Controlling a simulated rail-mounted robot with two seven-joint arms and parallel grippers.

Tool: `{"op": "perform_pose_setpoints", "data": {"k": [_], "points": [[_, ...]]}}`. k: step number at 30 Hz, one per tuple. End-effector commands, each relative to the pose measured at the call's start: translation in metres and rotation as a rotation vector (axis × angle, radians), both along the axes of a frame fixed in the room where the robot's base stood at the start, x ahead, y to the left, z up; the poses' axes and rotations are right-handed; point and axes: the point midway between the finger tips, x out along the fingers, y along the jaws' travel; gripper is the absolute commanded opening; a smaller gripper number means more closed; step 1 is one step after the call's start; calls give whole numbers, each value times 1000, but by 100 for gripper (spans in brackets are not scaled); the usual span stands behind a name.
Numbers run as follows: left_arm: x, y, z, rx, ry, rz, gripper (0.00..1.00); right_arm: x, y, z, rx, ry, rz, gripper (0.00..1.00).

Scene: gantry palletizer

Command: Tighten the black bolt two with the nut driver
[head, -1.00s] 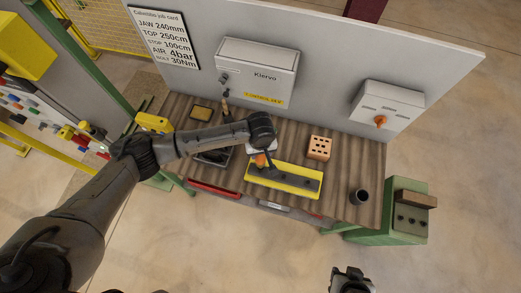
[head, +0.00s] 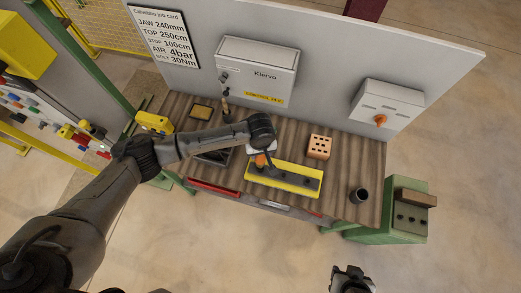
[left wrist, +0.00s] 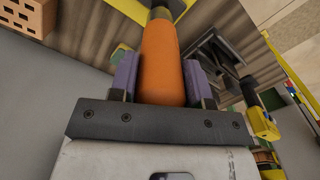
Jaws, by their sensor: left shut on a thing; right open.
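The nut driver has an orange handle (left wrist: 162,62), held between the purple pads of my left gripper (left wrist: 158,85) in the left wrist view. In the head view the orange handle (head: 261,160) stands at the left end of a yellow tray (head: 300,190) with a dark bar (head: 292,179) in it. The driver's lower end is over or on the bar; I cannot tell whether it touches a bolt. Small dark bolts show on the bar, too small to tell apart. My right gripper (head: 352,276) is open and empty, off the bench at the bottom.
On the wooden bench are an orange block with holes (head: 319,146), a black cup (head: 359,195) and a dark tray (head: 213,157). A Klervo box (head: 257,72) hangs on the grey panel behind. The bench's right part is mostly clear.

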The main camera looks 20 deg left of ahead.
Motion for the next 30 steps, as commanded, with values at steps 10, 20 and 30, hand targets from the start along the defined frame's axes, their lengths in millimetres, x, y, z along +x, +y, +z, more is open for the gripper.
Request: {"op": "perform_pose_setpoints", "data": {"k": [10, 20, 30], "points": [[0, 0, -3, -1, -1, 0, 0, 0, 1, 0, 5, 0, -4, 43], [0, 0, -7, 0, -1, 0, 0, 0, 1, 0, 3, 0, -2, 43], [0, 0, -7, -1, -1, 0, 0, 0, -2, 0, -5, 0, 4, 43]]}}
